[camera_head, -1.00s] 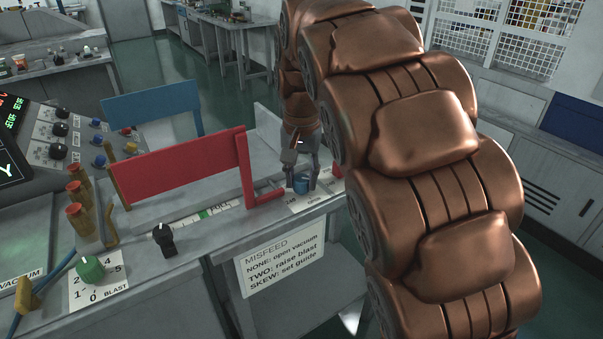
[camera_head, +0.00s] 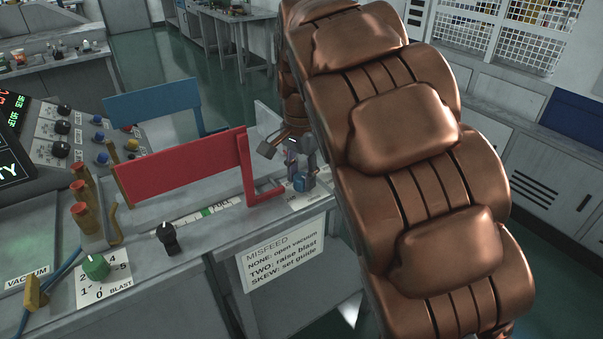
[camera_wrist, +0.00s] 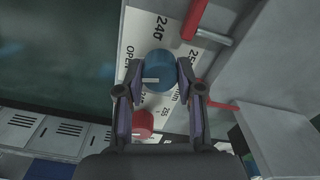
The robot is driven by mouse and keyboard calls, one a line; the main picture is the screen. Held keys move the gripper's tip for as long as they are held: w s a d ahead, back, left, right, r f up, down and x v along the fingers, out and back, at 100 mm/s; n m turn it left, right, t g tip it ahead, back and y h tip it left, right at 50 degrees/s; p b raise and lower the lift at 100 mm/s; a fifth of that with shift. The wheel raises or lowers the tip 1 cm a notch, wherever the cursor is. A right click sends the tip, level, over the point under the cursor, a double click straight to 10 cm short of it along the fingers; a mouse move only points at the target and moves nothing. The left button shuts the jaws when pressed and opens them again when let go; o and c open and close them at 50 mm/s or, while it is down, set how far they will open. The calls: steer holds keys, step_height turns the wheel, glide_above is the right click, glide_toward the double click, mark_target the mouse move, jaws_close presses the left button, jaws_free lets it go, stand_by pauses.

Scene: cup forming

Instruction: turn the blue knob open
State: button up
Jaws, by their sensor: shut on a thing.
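The blue knob (camera_head: 299,184) sits on a white label plate near the front edge of the grey machine top. In the wrist view the round blue knob (camera_wrist: 160,66) lies between my two fingers, with a short pale line running sideways on it. The white plate (camera_wrist: 142,28) carries printed numbers and the word OPEN left of the knob. My gripper (camera_head: 301,176) is shut on the knob from above, one finger on each side. It also shows in the wrist view (camera_wrist: 158,82). The plate is partly hidden by the fingers.
A red guide panel (camera_head: 185,168) stands left of the knob, its foot close to my gripper. A blue panel (camera_head: 155,104) stands behind it. A black knob (camera_head: 168,238) and a green knob (camera_head: 96,267) are further left. In the wrist view a red round part (camera_wrist: 143,121) is near my fingers.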

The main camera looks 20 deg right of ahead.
mark_target(302, 176)
steer(key=o, duration=1.2)
steer(key=shift+c, duration=0.2)
steer(key=shift+r, duration=0.15)
step_height(302, 176, up, 12)
stand_by(0.5)
steer(key=s+f+n+g+p, duration=0.1)
steer(key=s+f+n+p, duration=0.2)
steer(key=s, duration=1.2)
steer(key=s+f+n+p, duration=0.4)
steer(key=s+f+n, duration=0.4)
steer(key=s, duration=0.7)
step_height(302, 176, down, 2)
steer(key=shift+s+g, duration=0.4)
